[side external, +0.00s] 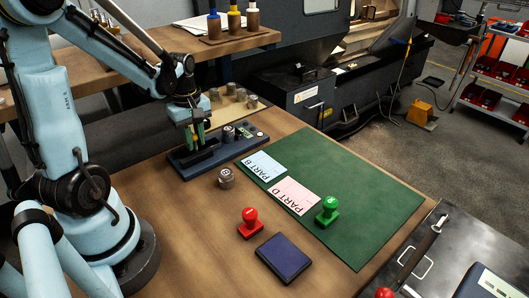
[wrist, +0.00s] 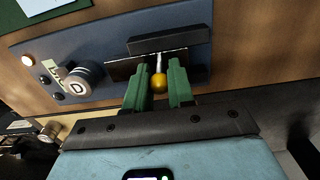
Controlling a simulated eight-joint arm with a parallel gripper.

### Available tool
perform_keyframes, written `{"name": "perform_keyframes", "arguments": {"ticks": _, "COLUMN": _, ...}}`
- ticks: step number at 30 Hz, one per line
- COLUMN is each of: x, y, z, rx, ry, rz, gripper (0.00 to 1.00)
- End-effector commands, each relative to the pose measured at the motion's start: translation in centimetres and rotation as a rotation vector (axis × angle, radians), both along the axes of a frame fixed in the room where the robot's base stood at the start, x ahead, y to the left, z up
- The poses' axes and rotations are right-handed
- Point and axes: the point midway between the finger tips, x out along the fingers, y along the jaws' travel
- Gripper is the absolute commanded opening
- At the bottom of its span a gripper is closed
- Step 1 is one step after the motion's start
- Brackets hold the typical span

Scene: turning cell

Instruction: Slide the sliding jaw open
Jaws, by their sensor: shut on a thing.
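The blue-grey fixture (side external: 218,150) lies on the wooden bench, and its panel (wrist: 40,50) fills the upper left of the wrist view. A dark bar (wrist: 170,41) stands on it above a dark recess. A yellow ball knob (wrist: 159,83) on a thin silver rod, apparently the sliding jaw's handle, is between my green fingers. My gripper (side external: 195,137) points down over the fixture's left part; in the wrist view (wrist: 158,88) its fingers are shut on the knob. The rod's base and the sliding jaw's joint to it are not clear.
A metal cylinder marked D (wrist: 77,86) sits on the fixture beside small buttons. Another cylinder (side external: 226,178) stands in front. Part cards (side external: 294,195) lie on the green mat (side external: 365,195), with a green stamp (side external: 327,210). A red stamp (side external: 250,222) and ink pad (side external: 285,258) are nearer.

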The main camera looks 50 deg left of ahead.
Motion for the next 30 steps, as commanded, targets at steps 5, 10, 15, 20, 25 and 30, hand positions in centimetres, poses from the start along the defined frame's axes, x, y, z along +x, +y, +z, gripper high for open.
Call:
{"name": "perform_keyframes", "arguments": {"ticks": 5, "x": -0.5, "y": 0.0, "z": 0.0, "rx": 0.0, "ry": 0.0, "rz": 0.001, "gripper": 0.12}}
{"name": "perform_keyframes", "arguments": {"ticks": 10, "x": -1.0, "y": 0.0, "z": 0.0, "rx": 0.0, "ry": 0.0, "rz": 0.001, "gripper": 0.12}}
{"name": "perform_keyframes", "arguments": {"ticks": 15, "x": -1.4, "y": 0.0, "z": 0.0, "rx": 0.0, "ry": 0.0, "rz": 0.0, "gripper": 0.12}}
{"name": "perform_keyframes", "arguments": {"ticks": 20, "x": -1.6, "y": 0.0, "z": 0.0, "rx": 0.001, "ry": 0.001, "rz": 0.001, "gripper": 0.12}}
{"name": "perform_keyframes", "arguments": {"ticks": 25, "x": -1.7, "y": 0.0, "z": 0.0, "rx": 0.0, "ry": 0.004, "rz": 0.001, "gripper": 0.26}}
{"name": "perform_keyframes", "arguments": {"ticks": 30, "x": -1.6, "y": 0.0, "z": 0.0, "rx": 0.0, "ry": 0.003, "rz": 0.001, "gripper": 0.36}}
